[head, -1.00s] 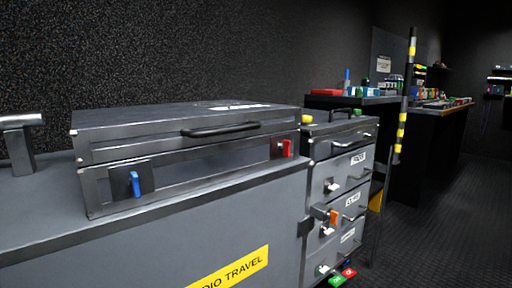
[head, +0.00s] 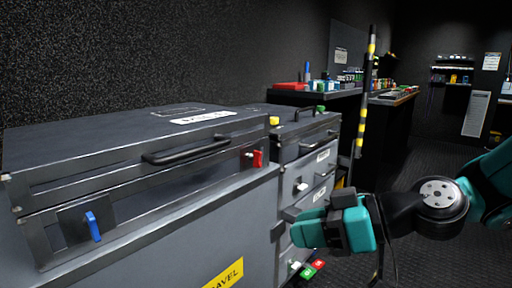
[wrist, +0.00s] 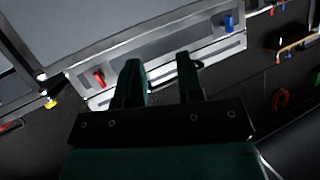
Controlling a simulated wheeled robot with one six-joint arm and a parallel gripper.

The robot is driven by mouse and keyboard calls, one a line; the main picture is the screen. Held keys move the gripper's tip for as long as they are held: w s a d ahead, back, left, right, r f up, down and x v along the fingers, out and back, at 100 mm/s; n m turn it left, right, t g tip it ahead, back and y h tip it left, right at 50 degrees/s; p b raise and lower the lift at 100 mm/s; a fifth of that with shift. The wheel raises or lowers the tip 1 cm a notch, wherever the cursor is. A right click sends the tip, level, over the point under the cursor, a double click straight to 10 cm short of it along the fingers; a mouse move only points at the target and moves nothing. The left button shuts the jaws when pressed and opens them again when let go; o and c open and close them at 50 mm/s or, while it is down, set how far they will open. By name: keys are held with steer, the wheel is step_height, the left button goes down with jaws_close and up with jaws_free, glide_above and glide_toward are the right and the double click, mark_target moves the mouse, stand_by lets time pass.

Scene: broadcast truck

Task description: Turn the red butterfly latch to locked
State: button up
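The red butterfly latch (head: 258,158) is on the right end of the front face of a grey flight case, its handle roughly upright. It also shows in the wrist view (wrist: 99,79), left of my fingers. A blue latch (head: 93,225) is on the left end of the same face, and in the wrist view (wrist: 228,21) it is at upper right. My gripper (head: 322,222) is to the right of and below the red latch in the head view, apart from it. In the wrist view my two fingers (wrist: 158,66) are spread with nothing between them.
The case lid (head: 110,140) has a black handle (head: 188,151). A drawer unit (head: 312,160) with white-labelled fronts stands right of the case, partly behind my gripper. A black-and-yellow striped pole (head: 364,90) stands farther right. Open floor (head: 425,260) lies at right.

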mark_target(261, 161)
steer(key=w+d+r+m+t+p, duration=0.25)
steer(key=w+d+t, duration=0.35)
steer(key=w, duration=0.4)
steer(key=shift+t+y, duration=0.4)
steer(key=shift+t, duration=0.3)
steer(key=p+x, duration=0.6)
steer(key=x, duration=1.2)
steer(key=shift+w+a+r, duration=0.1)
steer(key=shift+a+r, duration=0.05)
steer(key=shift+a, duration=0.05)
steer(key=shift+c, duration=0.5)
jaws_close()
